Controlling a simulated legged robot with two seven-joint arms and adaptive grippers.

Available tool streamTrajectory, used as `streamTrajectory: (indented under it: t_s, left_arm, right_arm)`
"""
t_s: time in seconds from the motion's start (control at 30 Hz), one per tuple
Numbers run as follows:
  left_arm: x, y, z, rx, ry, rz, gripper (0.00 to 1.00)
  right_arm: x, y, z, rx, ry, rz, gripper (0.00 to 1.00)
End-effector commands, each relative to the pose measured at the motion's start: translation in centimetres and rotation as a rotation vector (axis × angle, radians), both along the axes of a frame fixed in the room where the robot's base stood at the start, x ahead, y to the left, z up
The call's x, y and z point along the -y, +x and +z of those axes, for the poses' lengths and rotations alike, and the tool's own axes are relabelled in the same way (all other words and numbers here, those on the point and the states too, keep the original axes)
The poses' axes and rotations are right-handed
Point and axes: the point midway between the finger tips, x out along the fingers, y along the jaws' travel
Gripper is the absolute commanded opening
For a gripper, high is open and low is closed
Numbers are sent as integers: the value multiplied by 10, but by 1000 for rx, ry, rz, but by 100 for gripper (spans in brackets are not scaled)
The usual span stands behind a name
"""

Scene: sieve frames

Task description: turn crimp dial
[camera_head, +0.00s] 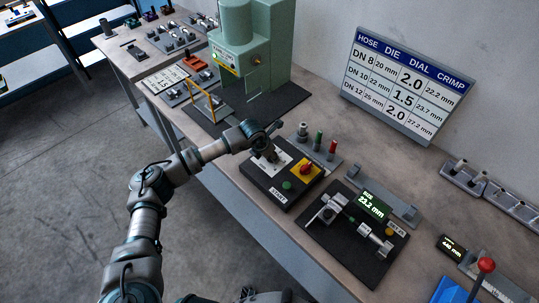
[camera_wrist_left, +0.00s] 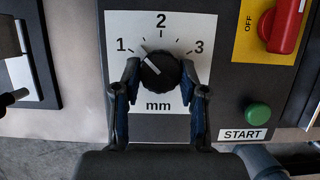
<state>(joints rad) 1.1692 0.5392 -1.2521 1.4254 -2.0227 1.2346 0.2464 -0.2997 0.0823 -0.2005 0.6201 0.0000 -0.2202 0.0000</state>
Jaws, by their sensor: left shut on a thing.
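The crimp dial (camera_wrist_left: 160,70) is a round black ribbed knob on a white plate (camera_wrist_left: 122,22) marked 1, 2, 3 and mm. Its white line points up and left, between 1 and 2. My left gripper (camera_wrist_left: 160,84) is shut on the dial, one finger on each side of it. In the head view my left gripper (camera_head: 262,146) reaches down over the dark control box (camera_head: 262,180), and the dial is mostly hidden there. My right gripper is not in view.
The box also has a green START button (camera_wrist_left: 258,114) and a red switch (camera_wrist_left: 284,26) on yellow. A wall chart (camera_head: 405,85) lists hose, die, dial and crimp sizes. A gauge display (camera_head: 371,206) reads 23.2 mm. The green press (camera_head: 270,50) stands behind.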

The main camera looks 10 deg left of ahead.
Motion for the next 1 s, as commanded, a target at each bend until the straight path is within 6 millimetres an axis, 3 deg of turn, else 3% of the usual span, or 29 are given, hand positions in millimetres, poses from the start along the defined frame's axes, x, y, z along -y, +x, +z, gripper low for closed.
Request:
streamTrajectory:
  t_s: [0.4,1.0]
  left_arm:
    - [2,4,5,15,-8,224,7]
    - [0,5,7,17,-8,268,7]
  right_arm:
    - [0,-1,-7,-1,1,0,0]
    - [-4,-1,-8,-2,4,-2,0]
